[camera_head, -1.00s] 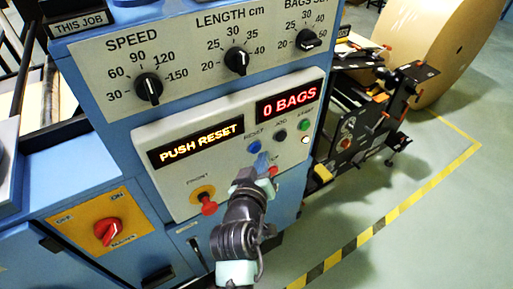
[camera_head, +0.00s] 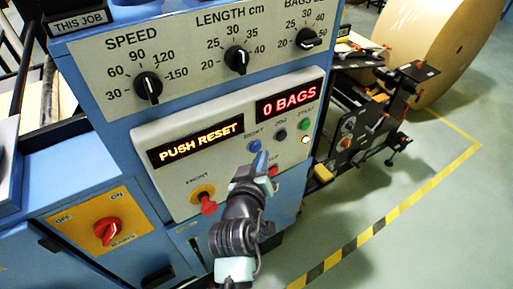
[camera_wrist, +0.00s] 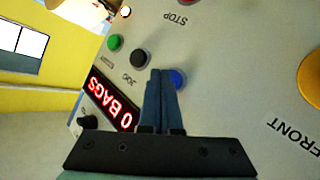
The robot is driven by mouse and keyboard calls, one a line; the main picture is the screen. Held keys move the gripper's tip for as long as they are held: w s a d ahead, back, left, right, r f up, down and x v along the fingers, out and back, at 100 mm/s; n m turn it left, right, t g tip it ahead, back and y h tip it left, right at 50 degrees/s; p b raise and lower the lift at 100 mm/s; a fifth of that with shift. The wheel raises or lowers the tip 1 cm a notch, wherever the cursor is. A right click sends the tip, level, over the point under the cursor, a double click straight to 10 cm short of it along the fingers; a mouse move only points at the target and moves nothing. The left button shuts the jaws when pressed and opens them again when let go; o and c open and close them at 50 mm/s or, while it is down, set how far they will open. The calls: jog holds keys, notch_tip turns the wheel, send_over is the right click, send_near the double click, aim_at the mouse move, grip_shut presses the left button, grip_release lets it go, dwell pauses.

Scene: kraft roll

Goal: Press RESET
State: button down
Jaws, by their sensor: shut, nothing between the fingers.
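The blue RESET button (camera_head: 254,146) is on the white control panel, below the red "0 BAGS" display. My gripper (camera_head: 260,160) is shut, with its blue fingertips just below the button in the head view. In the wrist view the blue button (camera_wrist: 178,79) shows right beside the tips of my shut fingers (camera_wrist: 161,80). I cannot tell whether the fingertips touch the panel. The amber display (camera_head: 201,145) reads "PUSH RESET".
The black JOG button (camera_head: 280,135) and green START button (camera_head: 304,124) are to the right of RESET. A red STOP button (camera_head: 273,171) is partly behind my gripper. A red FRONT knob (camera_head: 208,206) on a yellow base is at the lower left.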

jog(key=shift+w+a, duration=0.1)
jog(key=shift+w, duration=0.1)
jog(key=shift+w+a+b, duration=0.3)
jog(key=shift+w, duration=0.05)
dwell(0.7)
jog(key=shift+s+d, duration=0.1)
jog(key=shift+s, duration=0.05)
jog(key=shift+s+d+p, duration=0.4)
jog(key=shift+s+p, duration=0.1)
jog(key=shift+s, duration=0.05)
jog(key=s+d+p, duration=0.1)
jog(key=s, duration=0.1)
jog(key=s+d+p, duration=0.1)
jog(key=s+d, duration=0.1)
jog(key=shift+p, duration=0.35)
dwell(0.9)
